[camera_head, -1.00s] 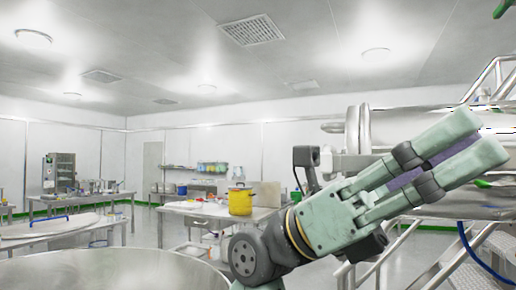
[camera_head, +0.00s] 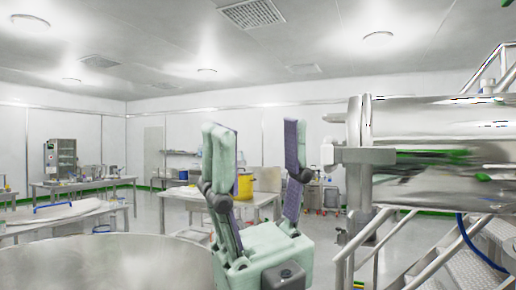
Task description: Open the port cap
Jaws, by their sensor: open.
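My gripper (camera_head: 254,138) is in the middle of the camera view. Its two pale green fingers with purple inner pads point up and stand wide apart, with nothing between them. To its right is a large shiny steel cylinder (camera_head: 440,125) lying on its side, with a round flange at its left end. A grey bracket or clamp (camera_head: 366,156) and a small pale fitting (camera_head: 327,152) stick out left of this flange. I cannot tell for sure which part is the port cap. The right finger is left of the fitting, apart from it in the picture.
A large round steel vessel rim (camera_head: 110,262) fills the lower left. Metal stairs with railings (camera_head: 440,258) and a blue hose (camera_head: 468,240) are at the lower right. Behind my gripper are a table (camera_head: 262,196) and a yellow pot (camera_head: 245,187). Open floor lies between.

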